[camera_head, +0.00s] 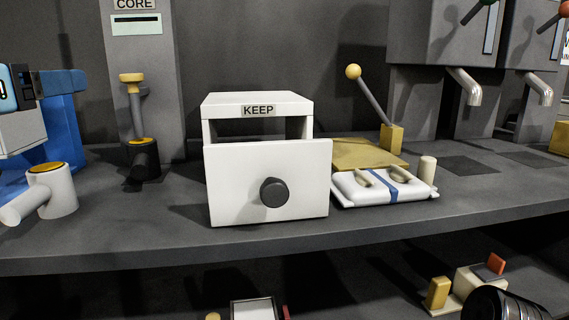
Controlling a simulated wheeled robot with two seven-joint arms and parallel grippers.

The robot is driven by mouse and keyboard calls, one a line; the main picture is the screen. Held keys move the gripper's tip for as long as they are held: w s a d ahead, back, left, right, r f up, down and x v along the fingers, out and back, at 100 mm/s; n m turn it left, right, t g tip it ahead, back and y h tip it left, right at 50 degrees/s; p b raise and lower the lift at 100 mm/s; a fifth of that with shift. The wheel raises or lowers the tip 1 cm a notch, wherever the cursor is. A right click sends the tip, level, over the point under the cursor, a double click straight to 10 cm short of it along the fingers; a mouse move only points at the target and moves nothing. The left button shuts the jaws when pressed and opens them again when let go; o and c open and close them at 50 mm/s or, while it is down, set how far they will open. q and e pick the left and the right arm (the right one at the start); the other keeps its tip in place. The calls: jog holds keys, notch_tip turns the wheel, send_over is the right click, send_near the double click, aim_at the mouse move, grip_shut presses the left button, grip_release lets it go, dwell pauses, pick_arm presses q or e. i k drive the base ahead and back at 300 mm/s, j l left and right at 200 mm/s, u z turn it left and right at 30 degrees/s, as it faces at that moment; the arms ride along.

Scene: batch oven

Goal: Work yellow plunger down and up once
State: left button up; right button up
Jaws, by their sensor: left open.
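The yellow plunger (131,78) stands upright at the left of the counter, in front of the grey CORE column. It has a yellow cap on a grey shaft. Below the shaft is a black cup (144,158) with a yellow top ring. My left gripper (82,83) comes in at the left edge, about level with the yellow cap. It is open, empty and apart from the plunger, with a gap to the cap's left. My right gripper does not clearly show.
A white cup (56,190) with a yellow top stands at front left. A white KEEP box (258,98) has its knobbed drawer (235,180) pulled partly out. Right of it are a yellow-ball lever (372,93) and a white tray (350,195). Spouted machines (430,35) stand at the back right.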

aim_at(133, 80)
jog(key=k+j, duration=0.1)
jog(key=k, duration=1.25)
